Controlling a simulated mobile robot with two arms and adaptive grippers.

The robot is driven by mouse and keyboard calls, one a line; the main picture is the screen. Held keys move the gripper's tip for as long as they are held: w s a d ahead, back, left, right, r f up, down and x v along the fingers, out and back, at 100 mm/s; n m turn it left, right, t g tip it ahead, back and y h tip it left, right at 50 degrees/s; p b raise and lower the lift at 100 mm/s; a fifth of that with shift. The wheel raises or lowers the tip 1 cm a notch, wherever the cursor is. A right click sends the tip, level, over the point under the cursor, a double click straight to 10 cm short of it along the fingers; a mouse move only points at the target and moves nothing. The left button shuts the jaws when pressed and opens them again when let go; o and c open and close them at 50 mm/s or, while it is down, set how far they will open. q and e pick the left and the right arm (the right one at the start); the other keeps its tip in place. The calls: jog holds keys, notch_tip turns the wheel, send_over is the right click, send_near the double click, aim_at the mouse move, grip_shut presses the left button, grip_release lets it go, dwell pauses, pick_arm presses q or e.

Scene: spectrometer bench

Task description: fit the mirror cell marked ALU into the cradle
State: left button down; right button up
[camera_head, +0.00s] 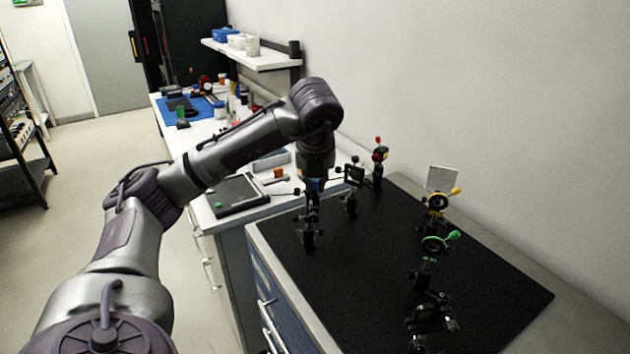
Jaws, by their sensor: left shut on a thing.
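My left gripper (315,186) hangs down from the wrist over the left edge of the black breadboard (370,270). It is shut on a small dark thing with a bit of blue, mostly hidden by the fingers; I cannot read any ALU mark. Right below stands a black post mount (308,236); I cannot tell whether the held thing touches it. Which mount is the cradle is not clear. A square black holder (354,175) on a post stands just right of the gripper. My right gripper is not in view.
A red-topped mount (379,155), a white card (441,178), a yellow-knobbed mount (438,202), a green-knobbed mount (437,243) and a dark mount (430,312) stand on the breadboard. A side bench holds a dark tray (236,196). The breadboard's middle is clear.

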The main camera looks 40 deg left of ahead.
pick_arm(q)
jog(key=shift+f+b, duration=0.45)
jog(key=shift+f, duration=0.15)
jog(key=shift+r+p, duration=0.95)
jog(key=shift+r, duration=0.25)
